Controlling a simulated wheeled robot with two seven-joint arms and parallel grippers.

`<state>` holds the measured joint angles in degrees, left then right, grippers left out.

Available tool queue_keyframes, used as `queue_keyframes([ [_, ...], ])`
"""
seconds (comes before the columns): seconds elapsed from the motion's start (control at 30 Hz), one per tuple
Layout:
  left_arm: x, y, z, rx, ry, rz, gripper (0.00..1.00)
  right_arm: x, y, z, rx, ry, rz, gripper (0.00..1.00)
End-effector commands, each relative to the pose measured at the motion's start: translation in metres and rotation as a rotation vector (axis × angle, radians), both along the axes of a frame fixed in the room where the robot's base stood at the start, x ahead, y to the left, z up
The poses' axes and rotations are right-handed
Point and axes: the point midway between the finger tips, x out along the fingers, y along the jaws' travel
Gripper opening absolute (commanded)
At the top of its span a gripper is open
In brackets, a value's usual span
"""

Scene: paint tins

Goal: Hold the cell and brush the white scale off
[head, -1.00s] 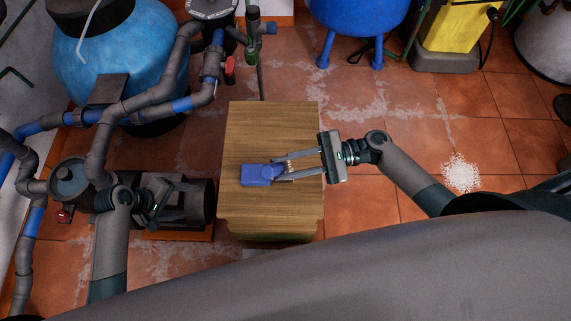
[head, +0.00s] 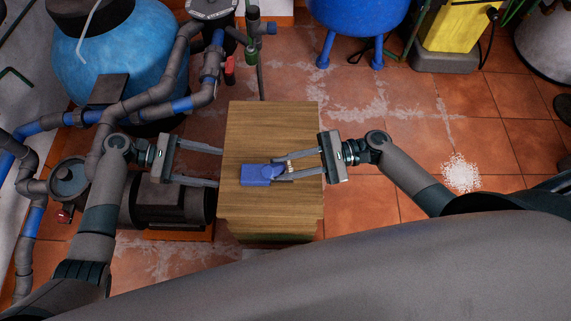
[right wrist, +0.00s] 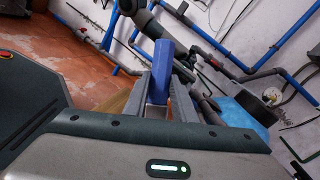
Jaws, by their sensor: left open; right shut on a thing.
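The blue cell (head: 258,175) lies on the wooden table top (head: 270,125), a boxy body with small tan parts at its right end. My right gripper (head: 286,168) comes in from the right and is shut on that right end, whose grip point is partly hidden by the fingers. In the right wrist view the blue cell (right wrist: 163,62) stands out between my two fingers. My left gripper (head: 221,168) is open and empty, its fingertips at the table's left edge, a short gap from the cell. I cannot make out white scale on the cell or a separate brush.
A dark pump (head: 170,205) stands left of the table, under my left arm. Grey and blue pipes (head: 150,103) and a big blue tank (head: 120,55) are behind it. White residue (head: 461,172) lies on the tiled floor at right. The far half of the table top is clear.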

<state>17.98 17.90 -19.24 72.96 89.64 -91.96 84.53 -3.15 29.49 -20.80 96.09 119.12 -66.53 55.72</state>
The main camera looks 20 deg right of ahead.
Motion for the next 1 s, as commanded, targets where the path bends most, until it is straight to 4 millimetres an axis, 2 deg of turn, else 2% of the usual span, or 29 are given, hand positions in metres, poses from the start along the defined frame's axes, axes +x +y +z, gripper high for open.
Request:
queue_keyframes([
  [0.47,-0.002,-0.007,-0.003,0.0,-0.003,0.0,0.69,0.0,0.0,0.0,0.0,0.0,0.0,0.01],
  [0.67,-0.006,-0.021,-0.009,0.0,-0.003,0.0,0.69,0.0,0.0,0.0,0.0,0.0,0.0,0.01],
  [1.0,-0.017,-0.057,-0.025,-0.001,-0.003,0.0,0.69,0.0,0.0,0.0,0.0,0.0,0.0,0.01],
])
